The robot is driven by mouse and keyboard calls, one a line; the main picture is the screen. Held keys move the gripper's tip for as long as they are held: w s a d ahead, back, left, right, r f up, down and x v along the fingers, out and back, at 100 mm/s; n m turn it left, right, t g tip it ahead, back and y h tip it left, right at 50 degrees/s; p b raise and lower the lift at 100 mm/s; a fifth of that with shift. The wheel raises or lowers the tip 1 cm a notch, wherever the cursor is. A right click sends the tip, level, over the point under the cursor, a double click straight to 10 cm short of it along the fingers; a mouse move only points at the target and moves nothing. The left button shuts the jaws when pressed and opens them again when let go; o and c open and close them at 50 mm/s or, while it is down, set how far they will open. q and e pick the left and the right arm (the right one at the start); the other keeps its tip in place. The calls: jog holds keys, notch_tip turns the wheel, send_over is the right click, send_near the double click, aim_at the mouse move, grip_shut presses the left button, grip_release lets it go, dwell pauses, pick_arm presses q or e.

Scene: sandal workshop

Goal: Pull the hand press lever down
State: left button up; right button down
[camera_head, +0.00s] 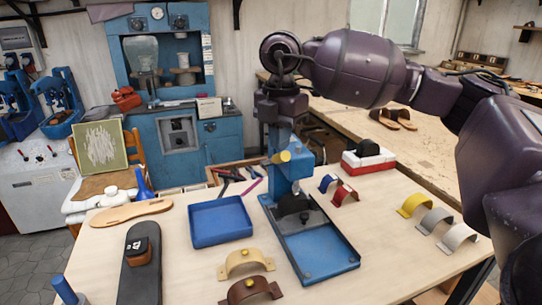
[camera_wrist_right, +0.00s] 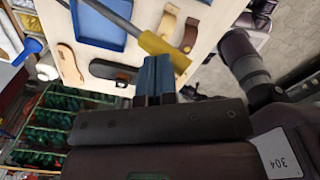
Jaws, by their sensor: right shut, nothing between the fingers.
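The blue hand press (camera_head: 323,252) stands on the wooden table, with a black curved strap (camera_head: 295,204) on its bed. Its lever has a yellow grip (camera_head: 284,157), seen nearly end-on in the head view. In the right wrist view the yellow grip (camera_wrist_right: 162,46) sits on a grey lever rod (camera_wrist_right: 112,14). My right gripper (camera_head: 280,140) is above the press, pointing down, shut and empty. Its blue fingertips (camera_wrist_right: 156,62) are close by the grip; I cannot tell whether they touch. My left gripper is not in view.
A blue tray (camera_head: 220,220) lies left of the press. Tan and brown straps (camera_head: 245,262) lie in front, and yellow, grey and white ones (camera_head: 437,220) at right. A black sole (camera_head: 138,278) and a red-white box (camera_head: 367,163) are also on the table.

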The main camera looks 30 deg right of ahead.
aim_at(281, 158)
jog(key=shift+f+b, duration=0.35)
jog(key=shift+f, duration=0.65)
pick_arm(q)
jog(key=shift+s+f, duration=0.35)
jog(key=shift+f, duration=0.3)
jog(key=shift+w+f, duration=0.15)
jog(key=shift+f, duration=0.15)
pick_arm(e)
jog(key=shift+s+a+f, duration=0.1)
jog(key=shift+s+f, duration=0.1)
jog(key=shift+f, duration=0.3)
jog(key=shift+s+f, duration=0.2)
jog(key=shift+f, duration=0.3)
pick_arm(q)
jog(key=shift+b, duration=0.3)
